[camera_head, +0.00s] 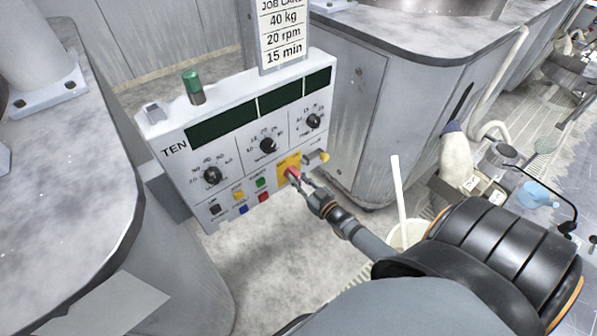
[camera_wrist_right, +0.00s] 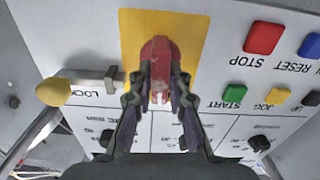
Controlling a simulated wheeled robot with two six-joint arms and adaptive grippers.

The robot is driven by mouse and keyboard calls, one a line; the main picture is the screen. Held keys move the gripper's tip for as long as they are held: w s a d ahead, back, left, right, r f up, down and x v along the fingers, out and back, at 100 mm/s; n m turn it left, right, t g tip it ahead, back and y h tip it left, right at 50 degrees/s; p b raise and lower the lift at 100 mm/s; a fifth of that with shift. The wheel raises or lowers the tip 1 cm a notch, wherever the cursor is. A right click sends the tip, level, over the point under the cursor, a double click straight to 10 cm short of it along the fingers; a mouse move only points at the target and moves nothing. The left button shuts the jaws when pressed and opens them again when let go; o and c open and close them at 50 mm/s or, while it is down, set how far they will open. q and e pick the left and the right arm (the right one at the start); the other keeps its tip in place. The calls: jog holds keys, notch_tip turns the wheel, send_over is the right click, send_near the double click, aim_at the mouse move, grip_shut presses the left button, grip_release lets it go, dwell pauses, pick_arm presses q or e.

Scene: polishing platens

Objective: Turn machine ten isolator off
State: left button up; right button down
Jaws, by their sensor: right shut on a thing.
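The machine control panel (camera_head: 200,135) is marked TEN and stands between two grey machine bodies. Its isolator is a red handle (camera_wrist_right: 157,52) on a yellow plate (camera_wrist_right: 190,35), at the panel's lower right in the head view. My right gripper (camera_head: 298,178) reaches in from the right and is shut on the red handle. In the right wrist view, the two dark fingers of this gripper (camera_wrist_right: 160,92) press on the handle from both sides. The handle's exact setting cannot be read, as the fingers hide part of it. My left gripper is not in view.
A LOCK slide (camera_wrist_right: 95,85) with a yellow knob (camera_wrist_right: 52,92) sits beside the yellow plate. Red STOP (camera_wrist_right: 263,38) and green START (camera_wrist_right: 234,93) buttons lie on its other side. Black dials (camera_head: 267,145) sit above. A bucket with a white stick (camera_head: 398,190) stands right of the gripper.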

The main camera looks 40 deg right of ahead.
jog(key=n+p, duration=0.2)
jog(key=n, duration=0.2)
jog(key=shift+a+r, duration=0.1)
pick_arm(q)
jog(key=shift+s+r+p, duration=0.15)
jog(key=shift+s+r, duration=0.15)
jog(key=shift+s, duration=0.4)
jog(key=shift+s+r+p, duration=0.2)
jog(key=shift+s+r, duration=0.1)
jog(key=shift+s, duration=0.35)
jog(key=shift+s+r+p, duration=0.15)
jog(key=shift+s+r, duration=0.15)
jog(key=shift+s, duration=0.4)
pick_arm(e)
jog(key=shift+a+n, duration=0.1)
jog(key=shift+n, duration=2)
jog(key=shift+f, duration=0.2)
jog(key=c, duration=1.3)
grip_release()
jog(key=s, duration=0.8)
jog(key=s+d, duration=0.1)
jog(key=s, duration=0.3)
